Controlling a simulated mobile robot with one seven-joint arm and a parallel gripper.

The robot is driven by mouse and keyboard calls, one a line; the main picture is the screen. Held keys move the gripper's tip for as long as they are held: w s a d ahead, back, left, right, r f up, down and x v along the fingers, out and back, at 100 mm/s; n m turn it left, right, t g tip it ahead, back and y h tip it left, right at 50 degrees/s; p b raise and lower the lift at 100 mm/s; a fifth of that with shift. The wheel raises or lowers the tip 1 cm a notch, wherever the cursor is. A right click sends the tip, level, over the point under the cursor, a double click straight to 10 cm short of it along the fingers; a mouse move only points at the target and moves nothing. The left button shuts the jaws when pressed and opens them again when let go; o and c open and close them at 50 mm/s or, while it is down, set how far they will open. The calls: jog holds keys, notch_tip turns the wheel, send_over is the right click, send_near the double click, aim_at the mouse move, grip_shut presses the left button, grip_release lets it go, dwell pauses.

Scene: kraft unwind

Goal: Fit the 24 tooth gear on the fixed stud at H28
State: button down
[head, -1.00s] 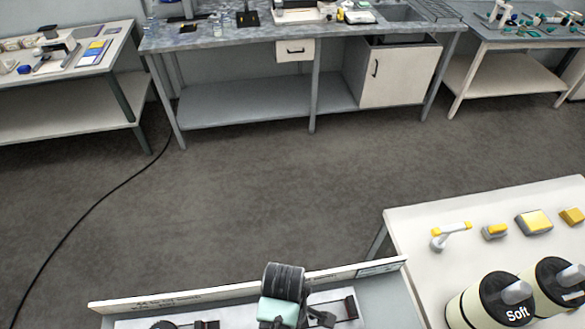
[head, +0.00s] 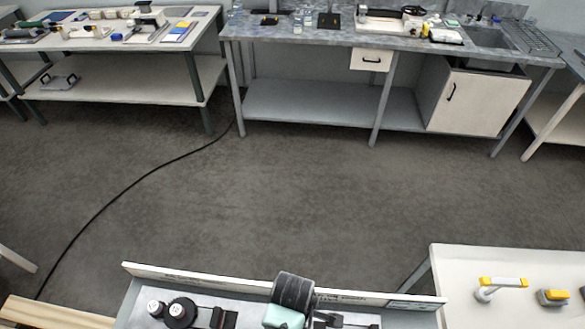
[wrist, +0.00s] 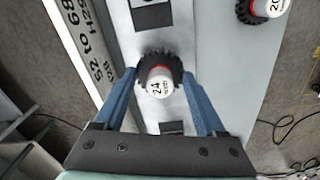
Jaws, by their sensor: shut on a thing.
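The 24 tooth gear (wrist: 158,98) shows in the wrist view as a dark toothed wheel under a white, red-edged cap marked 24. My gripper (wrist: 159,76) is shut on it, with one blue finger on each side. A pale metal strip lies beneath the gear; I cannot tell whether the gear touches it. I cannot make out the stud at H28. In the head view my dark wrist (head: 293,291) is over the near bench (head: 133,306), and the fingers and gear are hidden.
Another gear (wrist: 246,12), its cap marked 20, sits at the wrist view's upper right. A printed rail (wrist: 88,50) runs along the left. A black round part (head: 182,312) is on the near bench. A white table (head: 465,265) stands right; open floor lies beyond.

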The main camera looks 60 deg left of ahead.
jog(key=shift+f, duration=0.3)
jog(key=shift+f+b, duration=0.85)
jog(key=shift+f, duration=0.25)
jog(key=shift+f, duration=0.25)
grip_release()
notch_tip(320, 180, up, 13)
jog(key=shift+r+b, duration=0.1)
jog(key=shift+b, duration=0.55)
dwell(0.6)
